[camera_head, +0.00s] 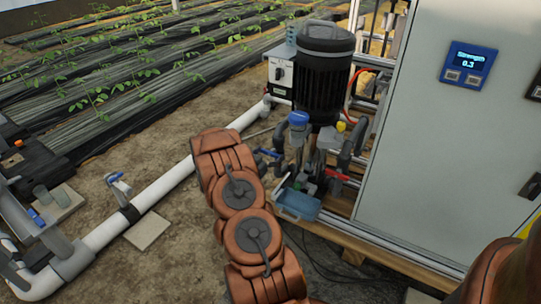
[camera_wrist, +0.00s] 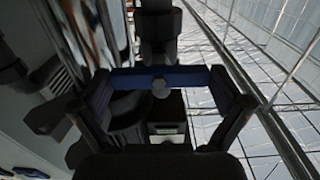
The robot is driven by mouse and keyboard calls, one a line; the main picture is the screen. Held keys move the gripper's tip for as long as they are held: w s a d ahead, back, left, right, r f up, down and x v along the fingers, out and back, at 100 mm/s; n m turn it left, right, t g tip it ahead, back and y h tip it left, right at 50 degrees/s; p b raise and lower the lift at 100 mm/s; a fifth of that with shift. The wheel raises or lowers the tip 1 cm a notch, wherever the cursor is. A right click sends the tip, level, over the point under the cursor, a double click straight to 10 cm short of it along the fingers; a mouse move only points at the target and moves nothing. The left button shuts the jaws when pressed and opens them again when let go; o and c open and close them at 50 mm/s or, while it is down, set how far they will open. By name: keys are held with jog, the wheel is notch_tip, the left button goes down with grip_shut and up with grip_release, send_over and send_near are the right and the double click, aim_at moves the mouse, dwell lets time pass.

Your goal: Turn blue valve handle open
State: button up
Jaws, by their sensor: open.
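In the wrist view a blue valve handle (camera_wrist: 187,76) runs as a straight bar across the picture, with a grey hexagonal nut at its middle. My gripper (camera_wrist: 162,94) is open, with one dark finger near each end of the bar. I cannot tell whether the fingers touch it. In the head view a small blue handle (camera_head: 268,153) shows on the pipework just right of my arm. My gripper is hidden behind my arm in that view.
A black pump (camera_head: 322,85), a blue-capped fitting (camera_head: 298,118) and a red handle (camera_head: 341,175) crowd the skid. A grey cabinet (camera_head: 445,130) stands at right. A light-blue tray (camera_head: 298,203) sits low in front. Another blue handle (camera_head: 115,178) is on the white pipe (camera_head: 165,184).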

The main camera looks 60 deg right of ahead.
jog(key=shift+d, duration=0.15)
jog(key=c, duration=0.8)
